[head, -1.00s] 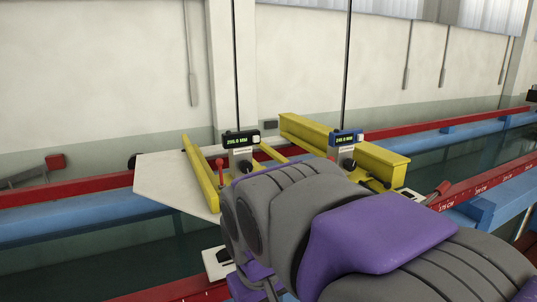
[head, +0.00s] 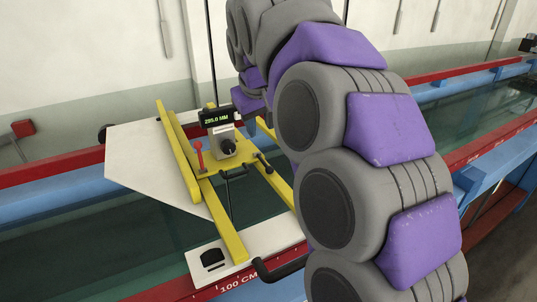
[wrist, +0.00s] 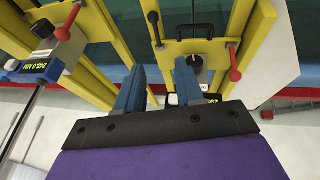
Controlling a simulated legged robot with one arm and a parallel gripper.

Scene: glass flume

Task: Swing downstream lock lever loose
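A yellow carriage (head: 181,155) with a black digital gauge (head: 217,117) spans the flume in the head view. It bears a red-knobbed lever (head: 199,147) on its left and a black-ended lever (head: 263,160) on its right. In the wrist view these are the red lever (wrist: 235,68) and black lever (wrist: 154,24). A second carriage's red lever (wrist: 68,22) and gauge (wrist: 38,66) show at left there; my arm hides that carriage in the head view. I cannot tell which lever is downstream. My gripper (wrist: 159,88) is open and empty, apart from the levers.
A white plate (head: 150,165) sticks out left of the carriage. A thin vertical rod (head: 211,60) rises behind the gauge. A black crank handle (head: 280,268) lies near the front rail (head: 230,284). Water-filled flume channel lies on both sides.

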